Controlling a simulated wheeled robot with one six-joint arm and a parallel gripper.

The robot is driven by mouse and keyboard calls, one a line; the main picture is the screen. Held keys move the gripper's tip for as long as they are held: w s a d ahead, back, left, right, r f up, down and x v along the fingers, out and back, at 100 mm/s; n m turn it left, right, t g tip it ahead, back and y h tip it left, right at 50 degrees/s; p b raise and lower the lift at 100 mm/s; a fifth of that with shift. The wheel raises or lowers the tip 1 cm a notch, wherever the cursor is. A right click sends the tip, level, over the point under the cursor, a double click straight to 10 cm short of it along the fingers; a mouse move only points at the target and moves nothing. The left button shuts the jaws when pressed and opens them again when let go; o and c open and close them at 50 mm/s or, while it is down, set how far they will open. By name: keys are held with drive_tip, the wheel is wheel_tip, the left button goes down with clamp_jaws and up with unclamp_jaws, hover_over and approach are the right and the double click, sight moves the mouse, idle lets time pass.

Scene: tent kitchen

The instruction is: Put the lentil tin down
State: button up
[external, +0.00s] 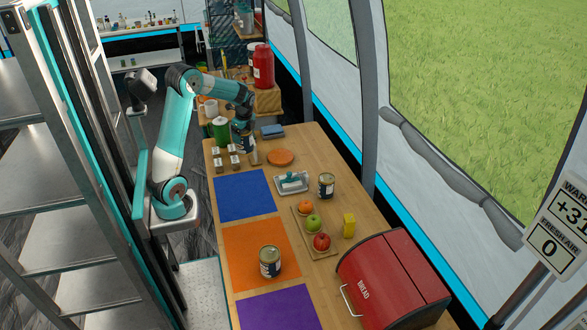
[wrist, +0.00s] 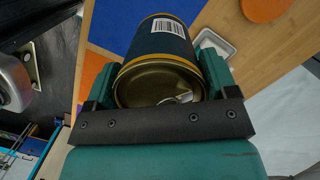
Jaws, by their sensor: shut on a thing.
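My gripper (external: 243,126) is over the far end of the wooden table (external: 350,222), beyond the blue mat (external: 243,195). It is shut on a tin (wrist: 160,50) with a dark label, a white barcode and gold rims. In the wrist view the tin's metal end with its pull ring faces the camera, between the two green fingers. The tin's name cannot be read, and in the external view it is small and partly hidden. Two similar tins stand on the table: one on the orange mat (external: 237,242), one right of the white dish (external: 292,183).
Several small jars (external: 221,163) and a green canister (external: 221,132) stand close to my gripper. An orange disc (external: 280,157) and a blue item (external: 272,131) lie to its right. Fruit (external: 313,222) and a red bread bin (external: 395,280) are nearer. The blue and purple (external: 278,308) mats look bare.

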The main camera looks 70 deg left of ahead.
sight(239, 150)
drive_tip(key=shift+n, duration=0.5)
drive_tip(key=shift+s+a+f+b, duration=0.3)
drive_tip(key=shift+s+f, duration=0.3)
drive_tip(key=shift+f, duration=2.75)
drive_tip(key=shift+s+a+f+b, duration=0.15)
drive_tip(key=shift+s+a+f, duration=0.35)
drive_tip(key=shift+f, duration=2.9)
drive_tip(key=shift+s+a+f+b, duration=0.25)
drive_tip(key=shift+s+f, duration=0.5)
drive_tip(key=shift+f, duration=2.6)
drive_tip(key=o, duration=1.1)
drive_tip(key=shift+d+f, duration=0.1)
drive_tip(key=shift+f, duration=0.05)
drive_tip(key=r, duration=0.4)
drive_tip(key=d+r, duration=0.1)
drive_tip(key=r, duration=0.3)
drive_tip(key=w+r, duration=0.1)
drive_tip(key=r, duration=0.3)
drive_tip(key=shift+w+d+r, duration=0.1)
drive_tip(key=shift+d+r, duration=0.05)
